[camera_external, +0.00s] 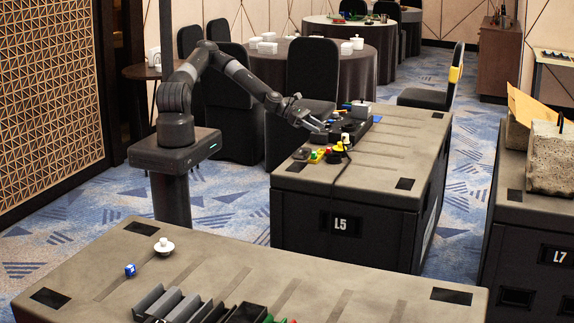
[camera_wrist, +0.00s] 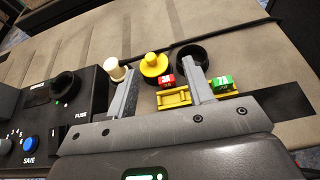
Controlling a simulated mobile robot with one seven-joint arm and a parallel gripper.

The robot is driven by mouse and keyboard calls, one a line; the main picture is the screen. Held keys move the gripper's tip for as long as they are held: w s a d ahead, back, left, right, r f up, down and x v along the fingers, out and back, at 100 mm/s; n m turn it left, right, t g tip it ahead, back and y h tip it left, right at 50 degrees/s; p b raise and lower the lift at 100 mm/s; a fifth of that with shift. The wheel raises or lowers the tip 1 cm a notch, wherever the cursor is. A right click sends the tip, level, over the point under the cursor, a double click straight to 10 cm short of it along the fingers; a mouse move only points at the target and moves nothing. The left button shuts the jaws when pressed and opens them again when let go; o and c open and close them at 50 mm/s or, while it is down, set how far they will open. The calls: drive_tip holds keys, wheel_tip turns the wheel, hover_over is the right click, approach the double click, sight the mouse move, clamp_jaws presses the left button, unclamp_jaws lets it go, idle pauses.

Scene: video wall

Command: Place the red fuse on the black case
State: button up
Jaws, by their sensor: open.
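The red fuse (camera_wrist: 167,80), a small red block with white marks, shows in the wrist view between my gripper's fingers, beside a yellow holder (camera_wrist: 173,99) and below a yellow knob-like piece (camera_wrist: 154,66). My gripper (camera_wrist: 160,66) is open, its two fingers on either side of these pieces, with nothing held.
A green fuse (camera_wrist: 221,82) sits on a yellow base just right of the right finger. A black round cup (camera_wrist: 192,56) and a cream peg (camera_wrist: 116,68) stand near the fingers. A black cable (camera_wrist: 220,36) crosses the crate top. The crate's right part (camera_external: 400,150) is clear.

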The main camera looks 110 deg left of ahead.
drive_tip(key=d+f+m+g+h, duration=0.1)
drive_tip(key=d+m, duration=0.2)
drive_tip(key=d, duration=0.1)
drive_tip(key=d+f+m+g+h, duration=0.1)
drive_tip(key=d+m+g, duration=0.1)
drive_tip(key=d+m, duration=0.1)
drive_tip(key=d+f+m+g, duration=0.1)
drive_tip(key=d+m+g, duration=0.1)
drive_tip(key=d+m, duration=0.1)
drive_tip(key=shift+d+f+h, duration=0.3)
drive_tip(key=shift+d+h, duration=0.1)
drive_tip(key=shift+d, duration=0.45)
drive_tip(key=s+d+r+m+g+y, duration=0.1)
drive_tip(key=s+d+r+m, duration=0.6)
drive_tip(key=r+m, duration=0.2)
drive_tip(key=s+d+r+m+g+y, duration=0.1)
drive_tip(key=s+d+r+m, duration=0.6)
drive_tip(key=r, duration=0.5)
drive_tip(key=s+d+r+m+y, duration=0.1)
drive_tip(key=s+d+r+m, duration=0.6)
drive_tip(key=r+m, duration=0.3)
drive_tip(key=shift+d+r+m+g, duration=0.3)
drive_tip(key=shift+d+g, duration=0.1)
drive_tip(key=shift+d, duration=0.05)
